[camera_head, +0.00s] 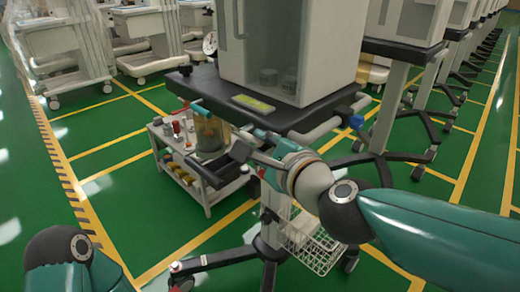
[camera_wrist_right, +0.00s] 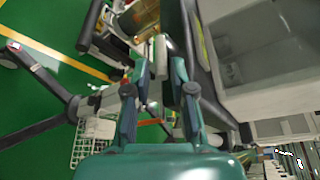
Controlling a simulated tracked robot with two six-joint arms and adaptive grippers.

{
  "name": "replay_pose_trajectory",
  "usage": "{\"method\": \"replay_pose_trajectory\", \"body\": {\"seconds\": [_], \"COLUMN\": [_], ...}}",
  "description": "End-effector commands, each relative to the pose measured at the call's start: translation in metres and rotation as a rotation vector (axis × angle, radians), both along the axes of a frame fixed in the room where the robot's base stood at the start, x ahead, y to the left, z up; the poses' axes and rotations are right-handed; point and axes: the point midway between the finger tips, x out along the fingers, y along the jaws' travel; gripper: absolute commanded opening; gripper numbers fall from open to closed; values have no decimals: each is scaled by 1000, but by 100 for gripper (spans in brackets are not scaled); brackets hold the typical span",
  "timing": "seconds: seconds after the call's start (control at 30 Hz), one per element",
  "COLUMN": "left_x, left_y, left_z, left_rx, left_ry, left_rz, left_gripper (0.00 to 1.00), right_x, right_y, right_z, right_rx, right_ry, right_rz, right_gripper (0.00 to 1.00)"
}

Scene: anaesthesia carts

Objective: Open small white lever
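In the right wrist view a small whitish lever (camera_wrist_right: 160,57), a short pale cylinder, stands between the fingertips of my right gripper (camera_wrist_right: 159,72). The fingers are apart, one on each side of it; I cannot tell whether either touches it. In the head view my right gripper (camera_head: 252,150) is at the front edge of the anaesthesia cart (camera_head: 290,112), beside a clear canister (camera_head: 211,135). The lever is too small and covered to pick out there. My left gripper is not in view; only part of my left arm shows at the bottom left.
The cart's white cabinet (camera_head: 270,45) rises behind the dark top. A black bracket (camera_head: 222,168) sits close to the gripper. A wire basket (camera_head: 312,243) hangs below. A low shelf trolley (camera_head: 190,180) stands behind. Green floor is free on the left.

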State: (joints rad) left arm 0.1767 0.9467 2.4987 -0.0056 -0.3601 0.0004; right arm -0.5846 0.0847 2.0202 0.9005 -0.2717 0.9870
Motion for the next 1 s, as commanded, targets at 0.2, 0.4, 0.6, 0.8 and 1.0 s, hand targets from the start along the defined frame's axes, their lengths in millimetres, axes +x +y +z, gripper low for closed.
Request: {"method": "replay_pose_trajectory", "body": {"seconds": [0.2,0.4,0.6,0.8,1.0], "left_x": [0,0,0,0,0], "left_y": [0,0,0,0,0], "left_z": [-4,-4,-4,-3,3], "left_rx": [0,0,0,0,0], "left_ry": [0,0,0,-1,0], "left_rz": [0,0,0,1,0], "left_gripper": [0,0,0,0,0], "right_x": [14,15,15,15,15], "right_y": [7,8,8,2,7], "right_z": [-4,-3,-3,-4,-1], "right_rx": [0,0,0,-1,-7], "right_ry": [0,-1,-1,-1,7], "right_rz": [0,1,1,-1,1], "right_gripper": [24,24,5,0,0]}}
